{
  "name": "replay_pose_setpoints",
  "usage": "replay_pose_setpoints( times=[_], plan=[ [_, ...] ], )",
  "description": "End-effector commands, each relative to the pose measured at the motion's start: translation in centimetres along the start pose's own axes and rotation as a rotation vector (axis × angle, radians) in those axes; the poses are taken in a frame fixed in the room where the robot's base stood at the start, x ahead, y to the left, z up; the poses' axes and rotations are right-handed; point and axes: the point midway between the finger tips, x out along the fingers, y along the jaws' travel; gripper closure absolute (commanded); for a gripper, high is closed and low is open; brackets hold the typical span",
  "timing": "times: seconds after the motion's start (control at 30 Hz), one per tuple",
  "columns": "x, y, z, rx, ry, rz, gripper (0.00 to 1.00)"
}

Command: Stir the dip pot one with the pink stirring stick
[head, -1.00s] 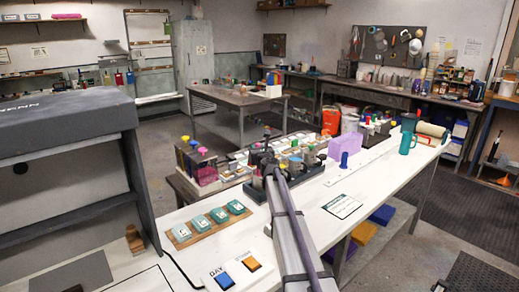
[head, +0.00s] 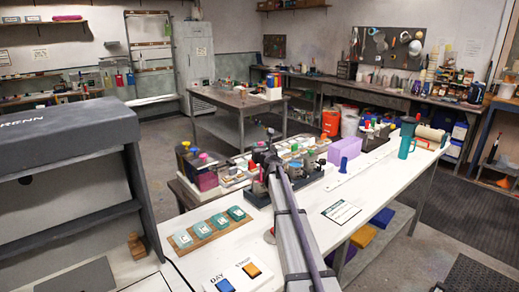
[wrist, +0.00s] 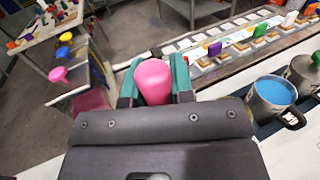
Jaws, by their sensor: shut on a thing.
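My gripper (wrist: 155,88) is shut on the pink stirring stick (wrist: 153,76), whose rounded pink top shows between the teal finger pads in the wrist view. The lower part of the stick is hidden behind the gripper. A grey metal pot with blue liquid (wrist: 270,98) stands to the right of the gripper, apart from it, with a second grey pot (wrist: 304,78) with a green knob beside it. I cannot tell which pot is dip pot one. In the head view my gripper (head: 266,152) is over the dark rack (head: 257,193) on the white bench, and its fingers are too small to read.
Teal-topped tiles on a wooden board (head: 210,236) lie at the left front of the bench (head: 300,235). A purple block (head: 345,150) and a teal jug (head: 406,137) stand farther right. Pots with coloured knobs (head: 195,165) stand at the left. The bench's right middle is mostly clear.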

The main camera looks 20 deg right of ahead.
Motion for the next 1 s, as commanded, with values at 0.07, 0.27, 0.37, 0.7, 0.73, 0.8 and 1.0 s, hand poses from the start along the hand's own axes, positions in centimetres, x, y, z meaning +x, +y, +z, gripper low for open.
replay_pose_setpoints(
  times=[0.07, 0.27, 0.37, 0.7, 0.73, 0.8, 1.0],
  plan=[
    [0.0, 0.0, 1.6, 0.000, 0.000, 0.000, 1.00],
    [0.0, 0.0, 4.0, 0.000, 0.000, 0.000, 1.00],
    [0.0, 0.0, 5.1, 0.000, 0.000, 0.000, 1.00],
    [0.0, 0.0, 5.7, 0.000, 0.000, 0.000, 1.00],
    [0.0, 0.0, 5.7, 0.000, 0.000, 0.000, 1.00],
    [0.0, 0.0, 5.7, 0.000, 0.000, 0.000, 1.00],
    [0.0, 0.0, 5.7, 0.000, 0.000, 0.000, 1.00]
  ],
)
